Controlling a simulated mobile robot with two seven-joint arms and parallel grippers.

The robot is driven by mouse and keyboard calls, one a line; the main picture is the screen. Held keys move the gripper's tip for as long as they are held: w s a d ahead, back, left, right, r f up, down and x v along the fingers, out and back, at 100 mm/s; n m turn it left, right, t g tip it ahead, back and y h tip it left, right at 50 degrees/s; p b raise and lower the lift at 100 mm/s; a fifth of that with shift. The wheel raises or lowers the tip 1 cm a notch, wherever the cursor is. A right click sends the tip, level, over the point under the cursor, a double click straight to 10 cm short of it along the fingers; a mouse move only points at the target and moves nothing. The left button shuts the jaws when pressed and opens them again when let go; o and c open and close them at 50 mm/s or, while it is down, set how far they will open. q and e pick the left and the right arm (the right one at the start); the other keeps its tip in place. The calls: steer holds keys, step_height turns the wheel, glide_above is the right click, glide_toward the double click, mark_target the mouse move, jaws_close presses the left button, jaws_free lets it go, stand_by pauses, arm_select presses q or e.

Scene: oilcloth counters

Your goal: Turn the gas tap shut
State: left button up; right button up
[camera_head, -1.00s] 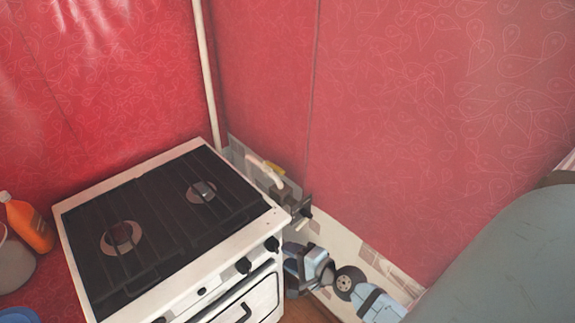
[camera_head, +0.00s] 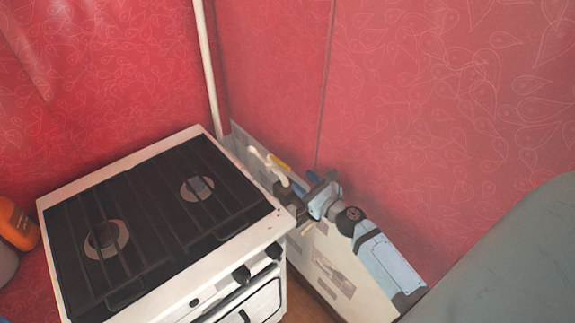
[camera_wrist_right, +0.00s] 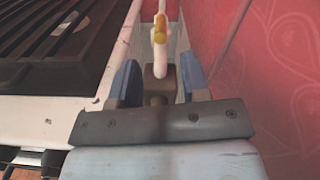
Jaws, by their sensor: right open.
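The gas tap has a yellow handle (camera_head: 280,161) and sits on a white curved pipe (camera_head: 283,178) low by the wall, behind the stove's right side. In the right wrist view the yellow handle (camera_wrist_right: 160,27) shows at the top middle, with the pipe running down from it. My right gripper (camera_head: 298,185) is in the gap between stove and wall, close to the pipe. In the wrist view its blue fingers (camera_wrist_right: 160,78) are apart, with the pipe's lower end and a brown block seen between them. The yellow handle appears beyond the fingertips. My left gripper is out of view.
A white stove (camera_head: 180,290) with a black grate stands left of the gripper, very near it. The red patterned wall (camera_head: 420,110) is close on the right. A thin white vertical pipe (camera_head: 208,70) rises in the corner. An orange bottle (camera_head: 16,225) stands far left.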

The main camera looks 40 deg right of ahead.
mark_target(287, 167)
steer(key=w, duration=0.7)
steer(key=shift+w+a+p, duration=0.25)
steer(key=shift+a+p, duration=0.05)
steer(key=shift+p, duration=0.05)
jaws_close()
